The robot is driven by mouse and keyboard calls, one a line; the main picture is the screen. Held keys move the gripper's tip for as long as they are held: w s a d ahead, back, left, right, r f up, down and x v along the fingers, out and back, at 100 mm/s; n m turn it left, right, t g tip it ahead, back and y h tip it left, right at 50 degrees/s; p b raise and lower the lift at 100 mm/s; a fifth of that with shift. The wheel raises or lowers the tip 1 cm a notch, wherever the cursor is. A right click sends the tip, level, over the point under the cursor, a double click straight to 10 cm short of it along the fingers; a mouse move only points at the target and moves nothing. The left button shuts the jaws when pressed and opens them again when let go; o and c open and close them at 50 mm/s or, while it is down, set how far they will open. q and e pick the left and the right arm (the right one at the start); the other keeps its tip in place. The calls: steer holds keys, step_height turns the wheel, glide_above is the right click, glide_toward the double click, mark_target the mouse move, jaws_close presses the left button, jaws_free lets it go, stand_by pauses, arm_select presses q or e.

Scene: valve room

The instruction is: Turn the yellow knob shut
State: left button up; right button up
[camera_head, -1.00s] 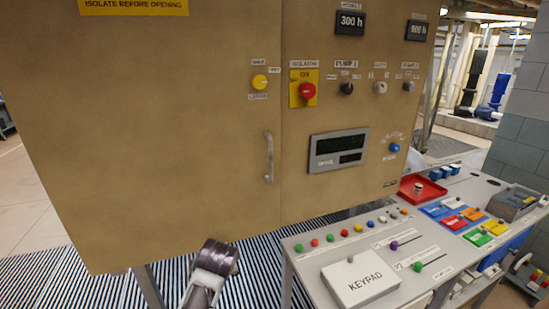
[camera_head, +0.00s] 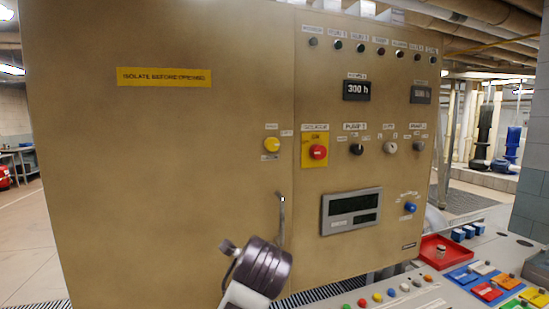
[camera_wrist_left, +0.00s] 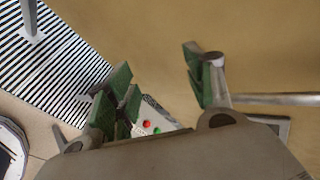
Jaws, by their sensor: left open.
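The yellow knob (camera_head: 271,144) is on the tan cabinet front (camera_head: 190,190) in the head view, left of the red isolator switch (camera_head: 318,152). The knob's pointer direction is too small to read. My left arm rises from the bottom of the head view, well below the knob and overlapping the lower end of the door handle (camera_head: 281,215). Its fingers cannot be made out there. In the left wrist view my left gripper (camera_wrist_left: 160,86) is open and empty, its green-padded fingers wide apart. The knob does not show in that view. My right gripper is out of view.
The metal door handle sticks out below the knob. A grey bar (camera_wrist_left: 270,98) lies beside the right-hand finger in the left wrist view. A desk with a red tray (camera_head: 446,250) and coloured buttons stands at lower right.

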arm_select(q)
steer(key=s+d+r+m+t+y, duration=0.1)
steer(key=s+d+r+m+t, duration=0.1)
steer(key=r, duration=0.7)
steer(key=s+d+r+m+t+y, duration=0.2)
steer(key=d+r+m, duration=0.1)
steer(key=r, duration=0.7)
steer(key=s+d+r+m+t+y, duration=0.1)
steer(key=d+r, duration=0.3)
steer(key=r, duration=0.5)
steer(key=shift+s+r+m+t, duration=0.15)
steer(key=shift+s+m+t, duration=0.45)
steer(key=shift+m, duration=0.3)
steer(key=p, duration=0.5)
glide_toward(273, 144)
steer(key=shift+w, duration=1.2)
steer(key=shift+w+a+r+p, duration=0.2)
steer(key=shift+w+a+p, duration=0.45)
steer(key=shift+p, duration=0.4)
steer(key=shift+p+x, duration=0.85)
steer(key=shift+x, duration=2)
steer(key=shift+f, duration=0.15)
